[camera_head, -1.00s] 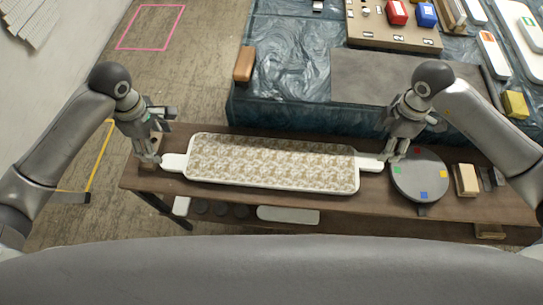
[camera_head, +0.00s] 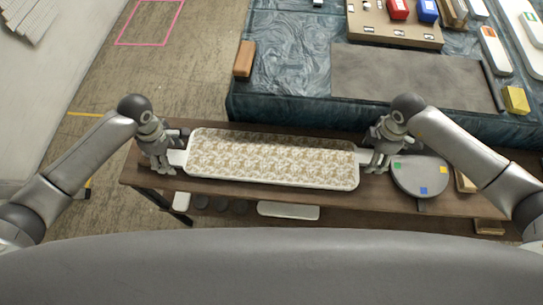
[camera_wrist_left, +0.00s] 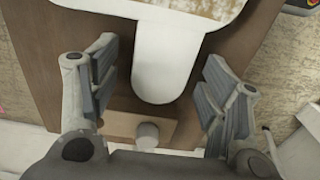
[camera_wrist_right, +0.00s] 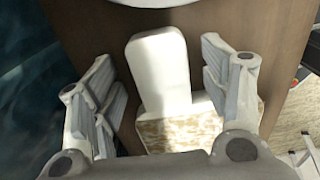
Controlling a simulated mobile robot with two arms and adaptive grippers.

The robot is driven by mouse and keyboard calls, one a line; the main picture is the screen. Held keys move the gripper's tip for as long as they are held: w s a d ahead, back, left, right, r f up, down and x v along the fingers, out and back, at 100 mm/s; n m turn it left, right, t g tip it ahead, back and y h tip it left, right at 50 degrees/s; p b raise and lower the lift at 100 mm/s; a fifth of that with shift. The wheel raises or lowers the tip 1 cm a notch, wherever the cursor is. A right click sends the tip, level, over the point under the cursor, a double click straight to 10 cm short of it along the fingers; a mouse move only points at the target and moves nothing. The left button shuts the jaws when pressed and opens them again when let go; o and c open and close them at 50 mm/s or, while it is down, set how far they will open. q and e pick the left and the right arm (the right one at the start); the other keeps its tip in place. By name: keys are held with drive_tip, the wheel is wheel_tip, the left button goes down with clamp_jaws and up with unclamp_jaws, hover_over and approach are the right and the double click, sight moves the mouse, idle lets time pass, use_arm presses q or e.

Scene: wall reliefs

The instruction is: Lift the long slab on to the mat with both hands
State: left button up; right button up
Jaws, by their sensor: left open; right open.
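The long slab (camera_head: 270,160) lies on the wooden bench, with a white rim, a beige patterned face and a white handle at each end. My left gripper (camera_head: 168,163) is open at its left handle. In the left wrist view, that handle (camera_wrist_left: 163,55) lies between the spread fingers with gaps on both sides. My right gripper (camera_head: 372,163) is open at the right handle. In the right wrist view, that handle (camera_wrist_right: 160,70) is between the open fingers. The grey mat (camera_head: 415,80) lies flat and bare on the blue-covered table behind.
The wooden bench (camera_head: 430,212) also bears a round grey disc (camera_head: 418,178) with coloured squares, right of the slab. A brown block (camera_head: 244,59) sits at the table's left edge, a yellow block (camera_head: 515,100) right of the mat. A board with red and blue boxes stands behind.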

use_arm(q)
clamp_jaws()
use_arm(e)
clamp_jaws()
idle(0.4)
